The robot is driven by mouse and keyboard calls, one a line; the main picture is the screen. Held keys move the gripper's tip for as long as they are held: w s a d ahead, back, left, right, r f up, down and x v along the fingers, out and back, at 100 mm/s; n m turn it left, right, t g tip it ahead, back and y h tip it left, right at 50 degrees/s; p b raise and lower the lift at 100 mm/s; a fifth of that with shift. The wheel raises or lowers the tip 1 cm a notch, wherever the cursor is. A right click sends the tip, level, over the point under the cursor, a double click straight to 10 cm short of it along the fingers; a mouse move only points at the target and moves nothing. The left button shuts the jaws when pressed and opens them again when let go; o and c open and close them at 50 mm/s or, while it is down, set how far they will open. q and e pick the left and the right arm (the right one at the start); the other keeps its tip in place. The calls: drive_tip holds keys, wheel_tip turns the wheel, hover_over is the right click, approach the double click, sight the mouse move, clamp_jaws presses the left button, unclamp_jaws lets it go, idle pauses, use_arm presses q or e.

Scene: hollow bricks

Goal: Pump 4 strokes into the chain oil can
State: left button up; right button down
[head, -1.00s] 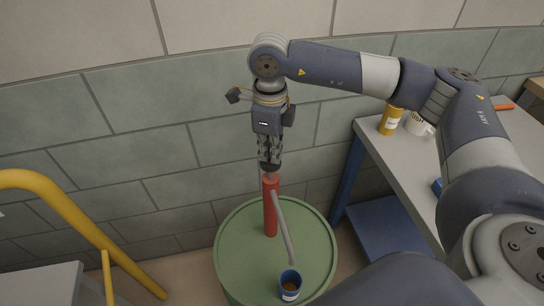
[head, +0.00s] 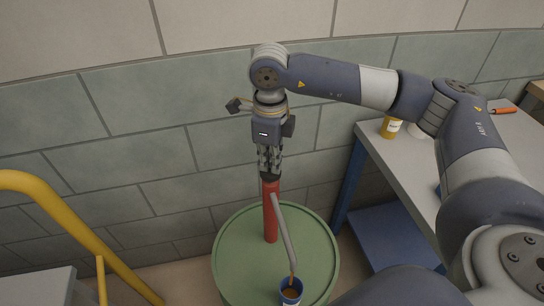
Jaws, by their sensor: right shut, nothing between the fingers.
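The red pump (head: 270,212) stands upright on the green drum (head: 240,262), and its grey spout (head: 285,232) slopes down toward the front. A small blue can (head: 291,298) stands under the spout's end on the drum lid. Brown oil shows in the can, and a thin amber stream shows at the spout tip. My right gripper (head: 270,172) points straight down, shut and empty, with its fingertips at the top of the pump. The pump's handle is hidden at the fingertips. My left gripper is out of view.
A grey table (head: 400,165) with blue legs stands at the right, with a yellow can (head: 391,127), a white mug (head: 417,130) and an orange-handled tool (head: 503,110). A yellow rail (head: 62,222) stands at the left. A tiled wall is close behind the drum.

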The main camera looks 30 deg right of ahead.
drive_tip(key=shift+r, duration=0.1)
drive_tip(key=shift+r+p, duration=1.55)
drive_tip(key=shift+r, duration=1.4)
drive_tip(key=shift+f, duration=0.15)
drive_tip(key=shift+f+b, duration=2.8)
drive_tip(key=shift+f, duration=0.25)
drive_tip(key=shift+r, duration=0.1)
drive_tip(key=shift+r+p, duration=1.75)
drive_tip(key=shift+r, duration=1.35)
drive_tip(key=shift+f, duration=0.1)
